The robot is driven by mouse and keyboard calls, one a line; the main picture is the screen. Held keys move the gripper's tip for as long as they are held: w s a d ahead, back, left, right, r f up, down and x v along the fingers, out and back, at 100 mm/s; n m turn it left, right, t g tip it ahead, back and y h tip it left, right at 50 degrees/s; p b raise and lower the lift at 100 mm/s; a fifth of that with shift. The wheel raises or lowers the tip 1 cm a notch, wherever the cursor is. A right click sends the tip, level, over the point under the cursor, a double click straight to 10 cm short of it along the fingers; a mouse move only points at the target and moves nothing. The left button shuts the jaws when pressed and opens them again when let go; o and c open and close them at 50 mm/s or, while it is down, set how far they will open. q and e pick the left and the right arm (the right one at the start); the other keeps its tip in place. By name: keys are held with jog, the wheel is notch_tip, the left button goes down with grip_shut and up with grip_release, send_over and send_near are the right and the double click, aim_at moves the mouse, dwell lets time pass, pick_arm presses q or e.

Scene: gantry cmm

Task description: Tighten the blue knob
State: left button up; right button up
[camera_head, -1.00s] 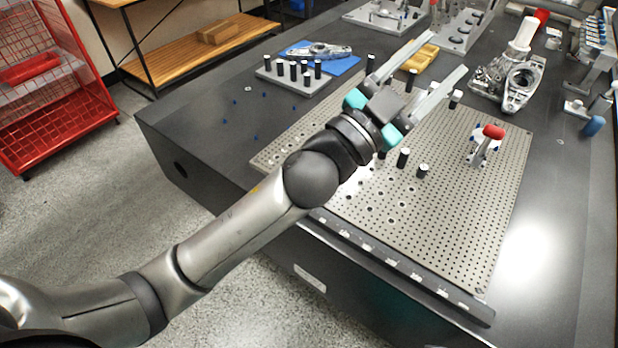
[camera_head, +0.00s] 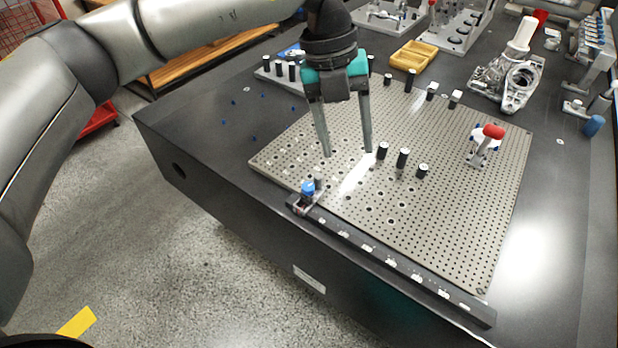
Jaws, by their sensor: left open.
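A small blue knob (camera_head: 308,187) sits on a metal clamp fixture at the near left end of the black rail (camera_head: 390,262), along the front edge of the perforated plate (camera_head: 455,215). My left gripper (camera_head: 347,154) is open and empty, with its fingers pointing down above the plate. It is behind and slightly right of the blue knob, apart from it. Another blue knob-like cylinder (camera_head: 593,125) is at the far right of the table. My right gripper is not in view.
Several black posts (camera_head: 403,158) stand on the plate just right of my left fingers. A red-handled clamp (camera_head: 490,135) stands further right. A yellow tray (camera_head: 413,54) and a metal casting (camera_head: 508,78) lie behind. The plate's front right is clear.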

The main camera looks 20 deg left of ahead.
pick_arm(q)
jog(key=w+a+r+n+y, duration=0.1)
jog(key=w+a+r+y, duration=0.15)
jog(key=a, duration=0.35)
jog(key=b, duration=0.5)
send_near(308, 186)
jog(key=shift+t, duration=0.3)
jog(key=f, duration=0.6)
jog(key=shift+s+d+f, duration=0.15)
jog(key=shift+s+f, duration=0.1)
jog(key=shift+f, duration=0.8)
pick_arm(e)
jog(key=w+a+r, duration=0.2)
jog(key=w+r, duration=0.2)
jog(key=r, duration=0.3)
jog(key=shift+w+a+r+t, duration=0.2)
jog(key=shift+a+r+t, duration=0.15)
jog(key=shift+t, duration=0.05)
pick_arm(q)
jog(key=shift+c, duration=0.4)
grip_shut()
